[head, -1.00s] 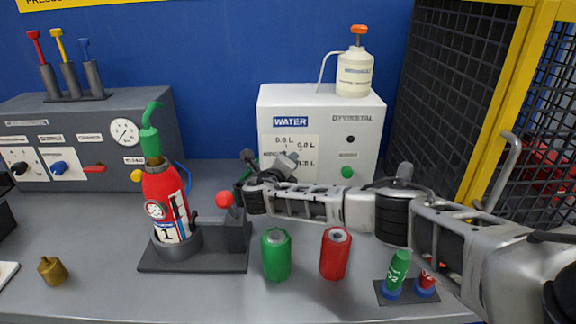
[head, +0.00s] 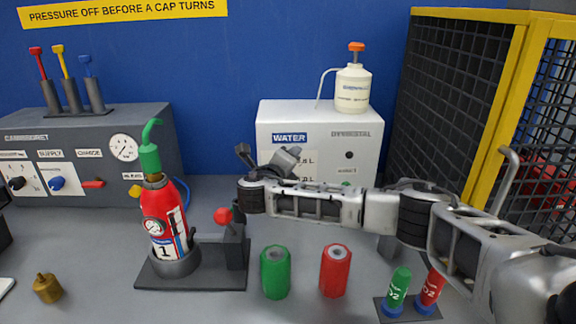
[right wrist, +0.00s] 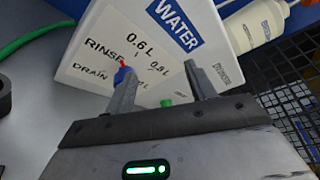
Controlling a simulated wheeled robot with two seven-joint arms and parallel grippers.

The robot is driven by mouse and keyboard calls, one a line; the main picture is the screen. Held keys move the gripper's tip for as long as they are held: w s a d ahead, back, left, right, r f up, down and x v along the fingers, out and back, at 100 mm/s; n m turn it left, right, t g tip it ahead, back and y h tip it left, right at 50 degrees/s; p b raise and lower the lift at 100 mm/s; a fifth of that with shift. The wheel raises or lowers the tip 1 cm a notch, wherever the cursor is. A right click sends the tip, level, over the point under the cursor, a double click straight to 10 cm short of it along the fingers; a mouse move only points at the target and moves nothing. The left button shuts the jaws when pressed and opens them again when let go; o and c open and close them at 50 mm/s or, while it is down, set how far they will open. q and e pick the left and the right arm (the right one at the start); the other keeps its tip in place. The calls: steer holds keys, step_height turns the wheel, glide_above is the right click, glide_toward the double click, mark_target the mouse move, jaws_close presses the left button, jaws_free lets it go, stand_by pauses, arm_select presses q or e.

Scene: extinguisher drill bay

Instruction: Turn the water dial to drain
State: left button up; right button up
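The white water unit (head: 368,150) stands at the back of the bench, with its blue WATER label also in the right wrist view (right wrist: 175,23). Its dial panel reads 0.6 L, 0.9 L, RINSE and DRAIN. In the right wrist view a small blue and red part (right wrist: 121,73), apparently the water dial, shows beside the left finger, which partly covers it; its exact setting cannot be told. My right gripper (right wrist: 157,78) is open in front of the panel, with no object visible between its fingers. In the head view the right gripper (head: 263,159) hides the dial. My left gripper is not in view.
A green knob (right wrist: 166,102) sits low on the unit. A pump bottle (head: 353,90) stands on top. A red extinguisher (head: 175,205) in its stand, a green can (head: 275,272) and a red can (head: 334,272) stand in front. A yellow-framed mesh cage (head: 497,110) is at right.

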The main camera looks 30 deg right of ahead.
steer(key=s+a+r, duration=0.5)
steer(key=s+r, duration=0.1)
steer(key=s, duration=0.3)
steer(key=shift+s+a, duration=0.25)
steer(key=shift+a, duration=0.15)
steer(key=w+d+f+m+t+y, duration=0.2)
steer(key=d+f+m+t+y, duration=0.15)
steer(key=f+m, duration=0.35)
steer(key=w+d+f+m+t+y, duration=0.25)
steer(key=f+m+y, duration=0.2)
steer(key=m, duration=0.45)
steer(key=w+d+f+y, duration=0.1)
steer(key=w+d, duration=0.1)
steer(key=w, duration=0.4)
steer(key=shift+w+d+f+g, duration=0.2)
steer(key=shift+w+f+g, duration=0.05)
steer(key=shift+w+g, duration=0.15)
steer(key=c, duration=1)
